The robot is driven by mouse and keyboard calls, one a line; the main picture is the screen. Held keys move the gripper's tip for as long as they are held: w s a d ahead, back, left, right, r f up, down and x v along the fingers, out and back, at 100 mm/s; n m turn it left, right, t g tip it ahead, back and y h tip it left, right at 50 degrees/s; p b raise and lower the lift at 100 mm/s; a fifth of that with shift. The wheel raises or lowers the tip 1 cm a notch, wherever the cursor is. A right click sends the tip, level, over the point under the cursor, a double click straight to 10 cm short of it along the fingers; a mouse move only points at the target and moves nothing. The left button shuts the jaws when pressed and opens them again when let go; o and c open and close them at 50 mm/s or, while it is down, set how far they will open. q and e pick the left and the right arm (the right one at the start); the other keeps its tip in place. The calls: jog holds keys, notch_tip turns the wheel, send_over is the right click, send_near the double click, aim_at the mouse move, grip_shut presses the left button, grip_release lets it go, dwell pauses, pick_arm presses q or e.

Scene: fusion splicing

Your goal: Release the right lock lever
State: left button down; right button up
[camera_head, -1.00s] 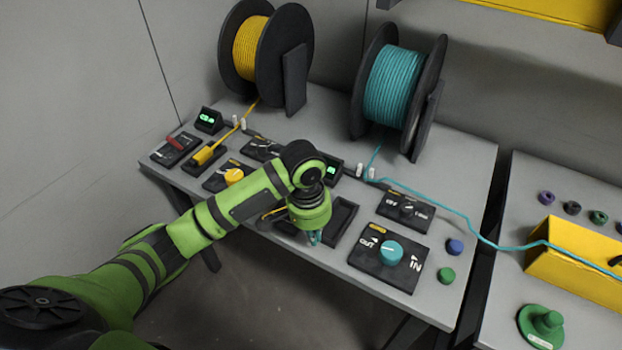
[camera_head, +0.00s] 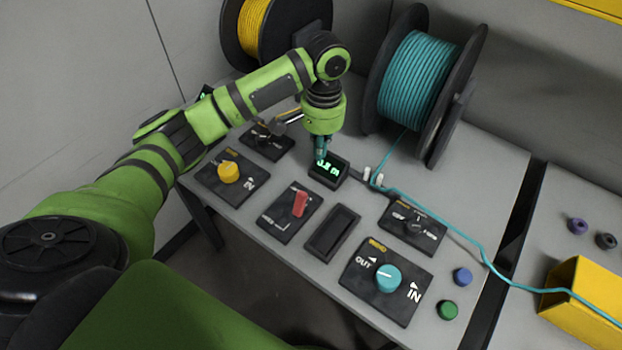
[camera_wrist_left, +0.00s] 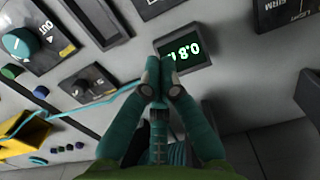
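The red lock lever (camera_head: 300,204) sits on a black panel (camera_head: 276,224) at the front middle of the console in the head view. It points up toward the back; the panel's lettering is too small to read. My left gripper (camera_head: 321,157) hangs behind the lever, apart from it, close to the small green-lit display (camera_head: 329,170). In the left wrist view the gripper's teal fingers (camera_wrist_left: 158,78) meet at their tips with nothing seen between them, in front of the display (camera_wrist_left: 185,50). The lever does not show there. My right gripper is not in view.
Beside the lever are a black slotted tray (camera_head: 332,233) and a teal knob panel (camera_head: 388,279). A yellow knob (camera_head: 229,172) stands to the left. A teal spool (camera_head: 415,80) stands behind, its cable (camera_head: 455,231) running right to a yellow box (camera_head: 583,305).

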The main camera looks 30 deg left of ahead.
aim_at(300, 204)
pick_arm(q)
jog(key=f, duration=0.3)
jog(key=f+p, duration=0.1)
jog(key=f, duration=0.5)
jog(key=shift+s+f, duration=0.2)
jog(key=shift+s, duration=0.05)
jog(key=s, duration=0.1)
jog(key=p, duration=0.1)
jog(key=s+p, duration=0.1)
jog(key=shift+s+a+r, duration=0.3)
jog(key=shift+r, duration=0.1)
jog(key=shift+s+r, duration=0.1)
jog(key=shift+s, duration=0.25)
jog(key=shift+s+p, duration=0.2)
jog(key=shift+p, duration=0.1)
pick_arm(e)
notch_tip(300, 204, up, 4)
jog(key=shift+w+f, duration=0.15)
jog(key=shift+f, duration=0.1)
pick_arm(q)
jog(key=shift+w, duration=0.1)
